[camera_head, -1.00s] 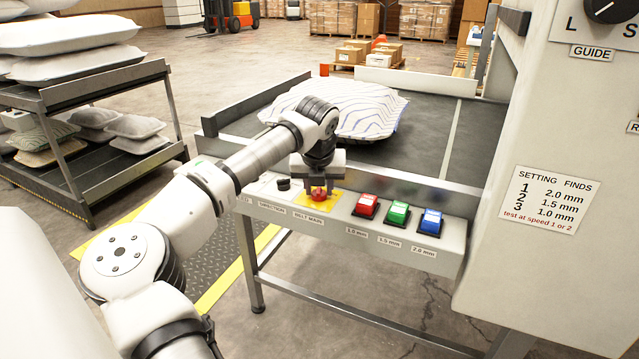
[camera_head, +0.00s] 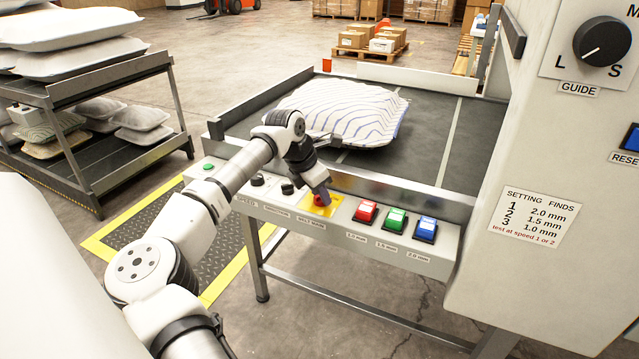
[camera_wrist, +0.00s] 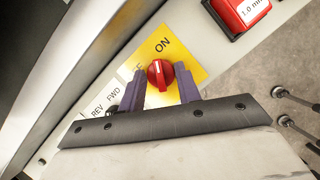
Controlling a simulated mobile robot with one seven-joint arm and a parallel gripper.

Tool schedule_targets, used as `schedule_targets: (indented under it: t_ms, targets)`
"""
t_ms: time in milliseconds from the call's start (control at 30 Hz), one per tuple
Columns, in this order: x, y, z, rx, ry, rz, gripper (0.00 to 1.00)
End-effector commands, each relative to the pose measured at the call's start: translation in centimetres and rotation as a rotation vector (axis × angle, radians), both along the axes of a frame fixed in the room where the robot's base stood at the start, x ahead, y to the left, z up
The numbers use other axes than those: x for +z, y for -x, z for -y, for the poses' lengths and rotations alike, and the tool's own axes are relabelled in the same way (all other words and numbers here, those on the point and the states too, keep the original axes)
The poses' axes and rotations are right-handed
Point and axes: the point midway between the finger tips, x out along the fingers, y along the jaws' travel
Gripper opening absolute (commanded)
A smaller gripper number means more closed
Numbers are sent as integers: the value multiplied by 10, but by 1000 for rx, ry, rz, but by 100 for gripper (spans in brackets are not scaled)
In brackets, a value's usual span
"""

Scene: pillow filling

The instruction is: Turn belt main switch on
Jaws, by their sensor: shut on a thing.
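The belt main switch is a red rotary knob (camera_wrist: 160,75) with a white mark, on a yellow plate (camera_wrist: 187,50) lettered ON; the other word is mostly hidden. The white mark points roughly towards ON. My gripper (camera_wrist: 161,80) is shut on the knob, one dark finger on each side of it. In the head view my gripper (camera_head: 321,194) reaches down onto the yellow plate (camera_head: 331,208) and covers most of the knob.
Red (camera_head: 366,212), green (camera_head: 395,220) and blue (camera_head: 427,228) buttons sit to the right on the panel. Two black knobs (camera_head: 287,188) are close on the left. A striped pillow (camera_head: 350,110) lies on the belt (camera_head: 440,130) behind a metal rail.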

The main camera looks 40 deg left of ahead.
Motion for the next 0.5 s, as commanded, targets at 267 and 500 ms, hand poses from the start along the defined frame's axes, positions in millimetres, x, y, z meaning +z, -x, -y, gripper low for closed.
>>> schedule_targets:
  t_ms: [267, 500]
  targets:
    - [2, -1, -1, -170, 0, 1, 10]
    - [1, -1, -1, -243, -2, 2, 10]
